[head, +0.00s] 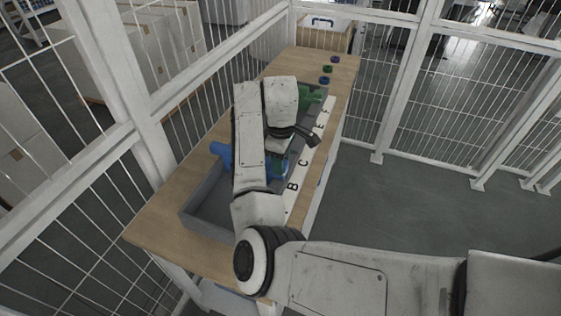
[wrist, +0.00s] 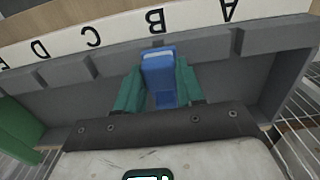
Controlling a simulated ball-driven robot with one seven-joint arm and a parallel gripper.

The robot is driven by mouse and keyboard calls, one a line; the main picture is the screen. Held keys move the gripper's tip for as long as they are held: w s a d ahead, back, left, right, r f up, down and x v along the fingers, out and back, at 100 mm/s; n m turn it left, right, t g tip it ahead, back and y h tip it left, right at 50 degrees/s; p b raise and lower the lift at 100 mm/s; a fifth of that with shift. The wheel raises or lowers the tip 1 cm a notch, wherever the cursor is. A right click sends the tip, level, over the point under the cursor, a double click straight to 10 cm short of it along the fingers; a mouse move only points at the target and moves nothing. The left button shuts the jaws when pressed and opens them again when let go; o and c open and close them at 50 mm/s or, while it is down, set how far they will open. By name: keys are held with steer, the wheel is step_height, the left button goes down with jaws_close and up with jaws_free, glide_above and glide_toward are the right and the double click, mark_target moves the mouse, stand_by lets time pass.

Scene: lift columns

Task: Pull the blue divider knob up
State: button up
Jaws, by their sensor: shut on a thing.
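The blue divider knob (wrist: 160,76) stands at the grey tray wall near the letter B in the wrist view. My gripper (wrist: 160,88) has its green fingers closed on either side of the knob. In the head view, the blue divider (head: 222,154) shows to the left of my arm, and a little blue also shows to its right. My arm hides the rest of it, and the fingers cannot be made out clearly there.
The long grey tray (head: 190,222) lies on a wooden table (head: 150,222). A green divider (head: 311,97) sits farther back. A lettered white strip (head: 291,187) runs along the right. Small round pieces (head: 327,69) stand at the far end. White mesh fencing surrounds the table.

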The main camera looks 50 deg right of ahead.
steer(key=shift+r+p, duration=0.45)
steer(key=shift+r, duration=0.05)
stand_by(0.3)
steer(key=o, duration=0.9)
steer(key=shift+a+f, duration=0.1)
steer(key=shift+c, duration=0.2)
step_height(320, 180, up, 5)
steer(key=p, duration=0.4)
steer(key=shift+f, duration=0.15)
step_height(320, 180, up, 4)
steer(key=shift+r, duration=0.2)
